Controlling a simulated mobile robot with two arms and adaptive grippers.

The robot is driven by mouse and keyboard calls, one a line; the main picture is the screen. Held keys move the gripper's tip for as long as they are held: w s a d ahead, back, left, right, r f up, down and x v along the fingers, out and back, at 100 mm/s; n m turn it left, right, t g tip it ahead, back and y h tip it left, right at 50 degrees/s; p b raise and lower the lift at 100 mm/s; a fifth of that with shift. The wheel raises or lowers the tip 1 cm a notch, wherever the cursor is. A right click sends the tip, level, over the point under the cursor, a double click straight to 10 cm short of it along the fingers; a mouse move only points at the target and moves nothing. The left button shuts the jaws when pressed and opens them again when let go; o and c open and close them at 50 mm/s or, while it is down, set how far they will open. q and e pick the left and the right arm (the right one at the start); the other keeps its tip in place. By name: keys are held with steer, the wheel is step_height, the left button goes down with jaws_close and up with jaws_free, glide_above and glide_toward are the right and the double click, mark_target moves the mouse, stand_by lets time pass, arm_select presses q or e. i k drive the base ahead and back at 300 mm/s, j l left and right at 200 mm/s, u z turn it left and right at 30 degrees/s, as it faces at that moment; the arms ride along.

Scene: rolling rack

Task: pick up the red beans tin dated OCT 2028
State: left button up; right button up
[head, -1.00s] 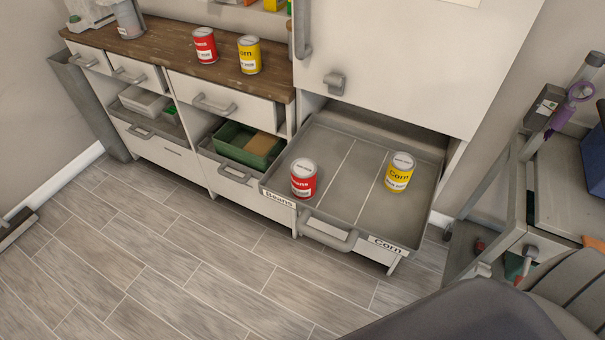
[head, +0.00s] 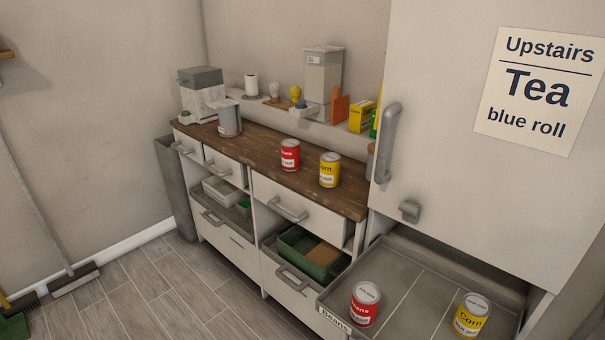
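One red beans tin (head: 290,155) stands upright on the wooden counter. A second red beans tin (head: 365,304) stands upright in the pulled-out drawer, in the left section behind the Beans label. Both tins carry small print that is too small to read as a date. A yellow corn tin (head: 329,170) stands on the counter to the right of the red one. Another yellow corn tin (head: 471,316) stands in the drawer's right section. Neither of my grippers shows in the head view.
The open drawer (head: 412,262) juts out at the lower right, below a tall white door (head: 455,190). A grey canister (head: 229,120) stands on the counter's left. A broom (head: 74,280) rests on the floor at the left. The floor before the cabinets is clear.

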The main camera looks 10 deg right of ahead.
mark_target(290, 147)
steer(key=i+j+z, duration=0.3)
steer(key=i+j, duration=0.65)
steer(key=j, duration=0.15)
